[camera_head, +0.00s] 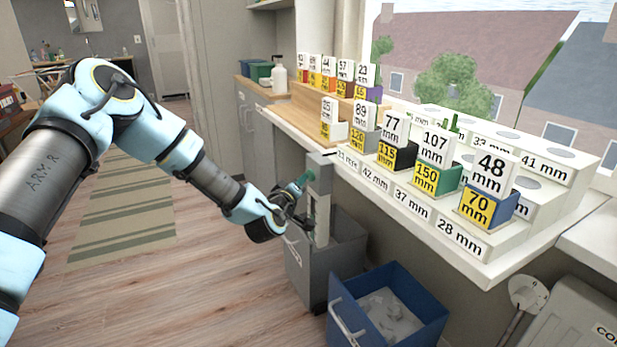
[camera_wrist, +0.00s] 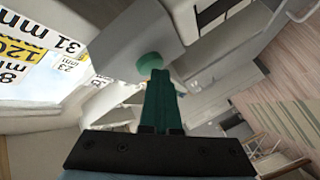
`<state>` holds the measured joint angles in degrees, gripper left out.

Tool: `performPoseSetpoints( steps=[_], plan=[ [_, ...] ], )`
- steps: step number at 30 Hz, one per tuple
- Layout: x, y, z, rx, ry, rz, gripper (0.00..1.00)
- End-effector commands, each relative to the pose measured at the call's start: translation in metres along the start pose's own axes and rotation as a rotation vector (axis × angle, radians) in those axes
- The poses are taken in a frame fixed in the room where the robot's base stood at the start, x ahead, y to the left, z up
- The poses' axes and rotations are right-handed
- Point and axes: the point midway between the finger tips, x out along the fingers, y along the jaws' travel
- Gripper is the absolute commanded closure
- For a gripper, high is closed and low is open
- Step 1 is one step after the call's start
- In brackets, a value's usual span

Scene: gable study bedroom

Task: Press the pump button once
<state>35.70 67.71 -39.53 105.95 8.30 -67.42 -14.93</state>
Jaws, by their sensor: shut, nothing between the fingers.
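The pump button is a round green knob (camera_wrist: 150,62) on the face of a pale grey housing (camera_wrist: 130,35) in the wrist view. My gripper (camera_head: 297,186) reaches to this post from the left. In the wrist view its teal fingers (camera_wrist: 159,75) are together and empty, with tips overlapping the button's lower edge. I cannot tell whether they touch it.
A stepped white rack (camera_head: 480,238) with labelled coloured boxes stands on the window shelf, right of the post. A grey bin (camera_head: 345,255) and an open blue bin (camera_head: 415,290) stand below. A white bottle (camera_head: 279,78) is farther back. The floor at left is open.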

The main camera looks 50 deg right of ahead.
Motion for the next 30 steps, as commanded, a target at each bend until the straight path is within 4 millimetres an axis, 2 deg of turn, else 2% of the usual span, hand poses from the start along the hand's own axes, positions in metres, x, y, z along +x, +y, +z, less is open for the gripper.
performPoseSetpoints(
  steps=[6, 19, 30],
  plan=[
    [-0.009, -0.006, -0.006, 0.000, 0.000, 0.000, 1.00],
    [-0.012, -0.009, -0.009, 0.001, 0.001, -0.001, 1.00],
    [-0.036, -0.027, -0.026, 0.001, 0.000, -0.001, 1.00]
  ],
)
